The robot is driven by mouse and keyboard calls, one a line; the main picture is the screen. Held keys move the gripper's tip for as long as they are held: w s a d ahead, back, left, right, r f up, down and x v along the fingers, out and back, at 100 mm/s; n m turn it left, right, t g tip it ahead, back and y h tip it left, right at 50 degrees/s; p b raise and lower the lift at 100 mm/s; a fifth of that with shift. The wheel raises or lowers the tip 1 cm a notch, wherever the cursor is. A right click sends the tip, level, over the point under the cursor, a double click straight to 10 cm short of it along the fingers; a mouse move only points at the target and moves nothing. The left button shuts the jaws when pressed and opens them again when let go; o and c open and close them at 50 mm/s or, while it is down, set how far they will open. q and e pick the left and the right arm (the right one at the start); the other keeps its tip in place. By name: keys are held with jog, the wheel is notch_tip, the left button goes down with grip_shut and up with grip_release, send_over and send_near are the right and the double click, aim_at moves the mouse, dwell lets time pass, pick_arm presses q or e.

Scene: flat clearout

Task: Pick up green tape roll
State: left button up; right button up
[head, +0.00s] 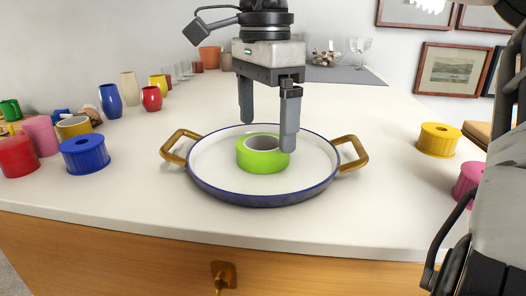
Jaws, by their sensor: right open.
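The green tape roll (262,160) lies flat in a round white tray (215,172) with a blue rim and two brass-coloured handles. The tray stands near the front edge of the counter. My right gripper (268,137) points down over the tray with its two fingers spread apart. One finger is at the right side of the roll, partly in front of it; the other is behind and to the left, higher in the picture. Nothing is held between them. I cannot tell whether the right finger touches the roll. My left gripper is not in view.
A blue tape roll (85,154), a pink roll (40,135) and a red roll (17,156) stand at the left. A yellow roll (439,140) and a pink roll (467,184) stand at the right. Several vases stand at the back left. Counter beside the tray is clear.

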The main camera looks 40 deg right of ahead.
aim_at(266, 141)
notch_tip(266, 141, down, 3)
jog(key=shift+f, duration=0.2)
jog(key=shift+s, duration=0.1)
jog(key=shift+c, duration=0.3)
jog(key=c, duration=1)
jog(key=shift+r, duration=0.15)
